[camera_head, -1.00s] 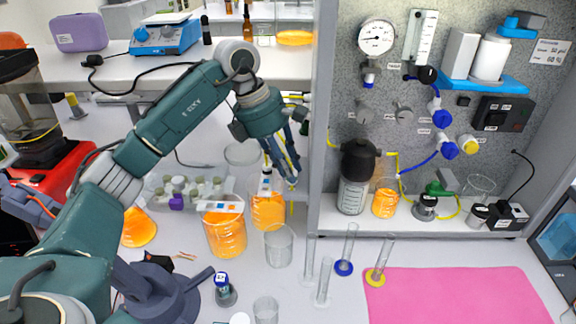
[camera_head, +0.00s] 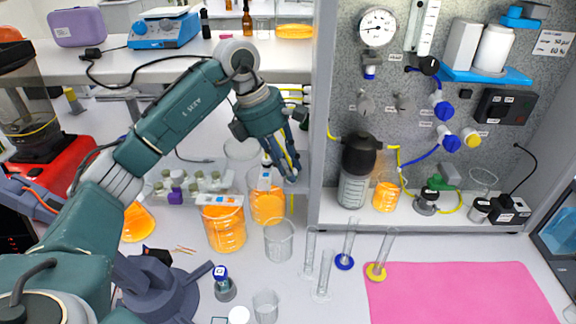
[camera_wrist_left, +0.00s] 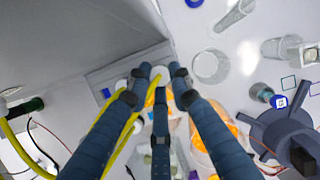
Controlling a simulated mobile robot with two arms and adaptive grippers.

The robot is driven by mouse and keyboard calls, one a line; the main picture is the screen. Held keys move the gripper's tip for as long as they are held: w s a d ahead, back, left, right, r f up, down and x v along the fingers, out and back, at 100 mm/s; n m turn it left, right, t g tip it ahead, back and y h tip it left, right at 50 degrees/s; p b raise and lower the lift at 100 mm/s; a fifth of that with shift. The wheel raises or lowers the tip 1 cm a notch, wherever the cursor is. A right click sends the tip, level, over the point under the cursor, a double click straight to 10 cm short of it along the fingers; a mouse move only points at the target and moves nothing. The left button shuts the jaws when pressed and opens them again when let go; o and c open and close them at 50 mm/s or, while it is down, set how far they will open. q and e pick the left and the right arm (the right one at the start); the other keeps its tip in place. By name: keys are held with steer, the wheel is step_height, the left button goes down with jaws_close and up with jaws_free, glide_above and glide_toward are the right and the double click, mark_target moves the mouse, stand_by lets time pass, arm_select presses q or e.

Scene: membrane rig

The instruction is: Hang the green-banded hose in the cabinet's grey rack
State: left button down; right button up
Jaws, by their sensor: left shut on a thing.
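My left gripper (camera_head: 290,175) is in front of the cabinet's left edge, above the bench. In the left wrist view its fingers (camera_wrist_left: 152,75) close around a yellow hose (camera_wrist_left: 127,128). A dark end piece with a green part (camera_wrist_left: 28,106) on yellow hose shows at that view's left edge; I cannot tell if it belongs to the held hose. In the head view the fingers mostly hide the hose. Two small grey fittings (camera_head: 365,103) (camera_head: 403,102) are on the cabinet's back panel; I cannot tell whether they are the grey rack. My right gripper is out of view.
Orange-filled beakers (camera_head: 224,232) (camera_head: 267,205) and an empty beaker (camera_head: 279,242) stand below the gripper.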

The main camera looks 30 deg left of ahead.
arm_select(q)
steer(key=shift+d+f, duration=0.1)
steer(key=shift+f, duration=0.15)
steer(key=c, duration=1.5)
jaws_free()
steer(key=shift+o, duration=0.2)
steer(key=shift+r, duration=0.1)
